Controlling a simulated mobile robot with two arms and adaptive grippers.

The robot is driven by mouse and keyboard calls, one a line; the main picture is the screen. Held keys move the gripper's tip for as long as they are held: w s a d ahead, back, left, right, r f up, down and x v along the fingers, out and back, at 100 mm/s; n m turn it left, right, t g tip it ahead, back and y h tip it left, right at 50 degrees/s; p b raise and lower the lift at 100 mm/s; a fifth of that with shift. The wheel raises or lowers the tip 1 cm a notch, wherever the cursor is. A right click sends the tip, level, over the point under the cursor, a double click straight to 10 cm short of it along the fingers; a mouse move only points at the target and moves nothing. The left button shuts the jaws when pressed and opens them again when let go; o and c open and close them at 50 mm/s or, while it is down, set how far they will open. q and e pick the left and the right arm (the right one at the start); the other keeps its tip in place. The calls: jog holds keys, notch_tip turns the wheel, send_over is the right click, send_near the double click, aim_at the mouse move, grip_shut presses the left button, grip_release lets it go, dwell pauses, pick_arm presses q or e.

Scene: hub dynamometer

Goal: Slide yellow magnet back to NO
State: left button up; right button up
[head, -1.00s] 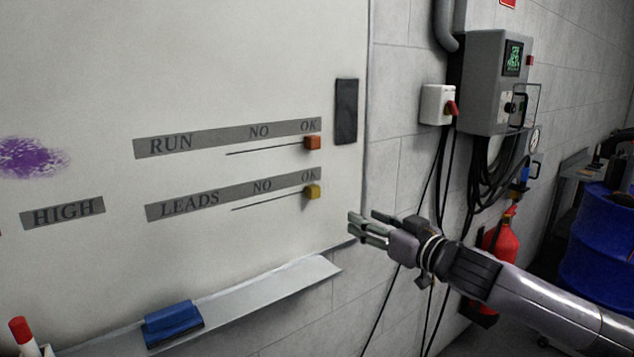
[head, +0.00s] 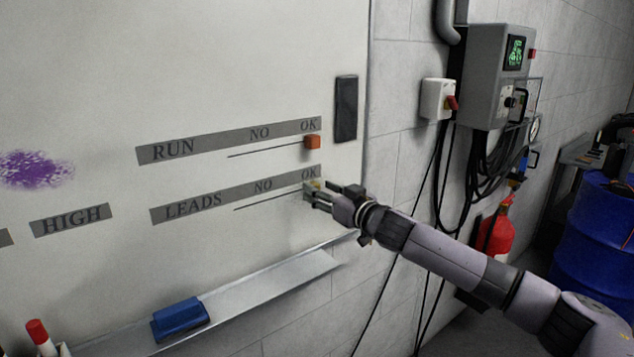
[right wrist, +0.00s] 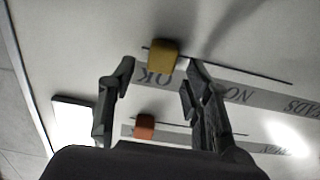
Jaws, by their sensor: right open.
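The yellow magnet (right wrist: 162,55) sits at the OK end of the LEADS line on the whiteboard. In the head view it is mostly hidden behind my right gripper (head: 318,196). In the right wrist view my right gripper (right wrist: 158,80) is open, with the yellow magnet just ahead of the gap between its fingertips. I cannot tell whether a finger touches it. The LEADS strip (head: 213,201) carries the words NO and OK, with NO left of OK in the head view. My left gripper is not in view.
An orange magnet (head: 312,142) sits at OK on the RUN strip (head: 195,149) above. A dark rectangular block (head: 346,108) is on the board's right side. Below is a tray (head: 270,297) with a blue eraser (head: 180,319). The board around the LEADS line is clear.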

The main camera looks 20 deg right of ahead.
jog(key=shift+x, duration=1.1)
grip_shut()
